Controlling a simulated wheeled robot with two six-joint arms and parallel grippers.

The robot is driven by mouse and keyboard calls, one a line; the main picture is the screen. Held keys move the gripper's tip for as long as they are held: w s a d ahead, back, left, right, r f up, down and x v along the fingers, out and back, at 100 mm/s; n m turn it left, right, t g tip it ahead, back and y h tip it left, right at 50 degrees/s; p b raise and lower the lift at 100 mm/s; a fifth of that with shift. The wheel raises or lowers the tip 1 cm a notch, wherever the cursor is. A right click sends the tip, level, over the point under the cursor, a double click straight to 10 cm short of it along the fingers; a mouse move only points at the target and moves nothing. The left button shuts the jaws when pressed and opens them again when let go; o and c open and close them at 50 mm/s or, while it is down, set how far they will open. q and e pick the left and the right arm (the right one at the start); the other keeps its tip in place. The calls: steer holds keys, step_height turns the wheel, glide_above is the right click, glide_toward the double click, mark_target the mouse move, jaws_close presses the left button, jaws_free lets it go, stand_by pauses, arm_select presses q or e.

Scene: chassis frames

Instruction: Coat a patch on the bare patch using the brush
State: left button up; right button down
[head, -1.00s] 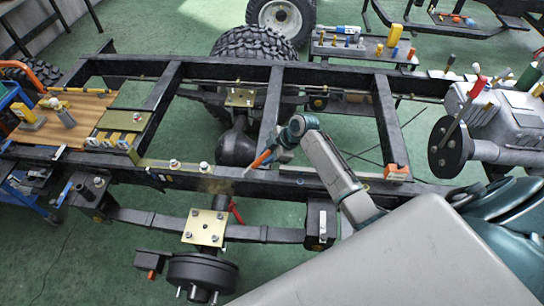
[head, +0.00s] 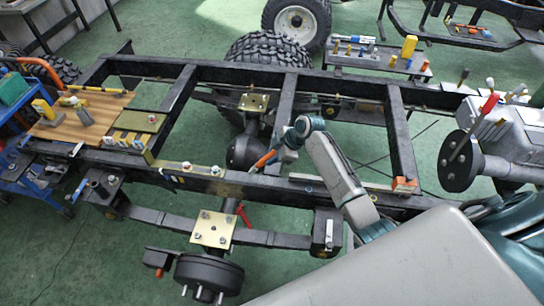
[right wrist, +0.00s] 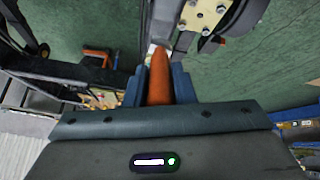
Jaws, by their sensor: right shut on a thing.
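My right gripper (head: 278,153) is shut on the brush (head: 264,159), whose orange handle shows between the fingers. The brush points down and to the left, with its lower end close to the near chassis rail (head: 300,188). In the right wrist view, the orange handle (right wrist: 159,80) sits between the blue fingers and has a pale end. A dull brownish area on the near rail, left of the brush, looks like the bare patch (head: 228,188). I cannot tell whether the bristles touch the rail. My left gripper is out of view.
A bolted brass-coloured plate (head: 211,229) and a hub (head: 208,272) lie below the near rail. Bolts stand on the rail to the left. A wooden board (head: 105,104) with small items is at far left. An orange block (head: 404,184) sits on the rail at right.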

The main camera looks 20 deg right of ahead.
mark_target(272, 151)
steer(key=shift+r+p, duration=0.65)
steer(key=shift+r, duration=0.7)
step_height(272, 151, up, 3)
steer(key=p, duration=0.2)
steer(key=shift+p, duration=0.3)
steer(key=shift+f, duration=0.2)
steer(key=shift+w+a+f+b, duration=0.15)
steer(key=shift+f+b, duration=0.8)
steer(key=shift+f, duration=0.05)
